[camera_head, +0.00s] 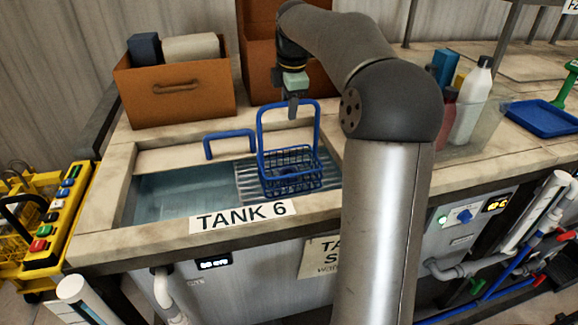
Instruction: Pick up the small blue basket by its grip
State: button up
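The small blue basket (291,171) is a wire basket with a tall looped grip (261,128). It is upright at the right part of the tank marked TANK 6 (150,212), over a ribbed grey surface. I cannot tell whether it rests on that surface. My gripper (293,108) points down at the top bar of the grip, with a dark finger in front of the bar. The second finger is hidden, so I cannot tell whether it is closed on the bar.
A blue handle (230,135) stands on the tank's back ledge, left of the basket. A brown box (176,100) with items sits behind. A clear bin with bottles (471,100) and a blue tray (540,119) are at right. A yellow rack (50,225) stands at left.

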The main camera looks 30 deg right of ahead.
jog(key=shift+w+f, duration=0.2)
jog(key=shift+f, duration=0.8)
grip_shut()
jog(key=shift+r, duration=0.1)
dwell(0.6)
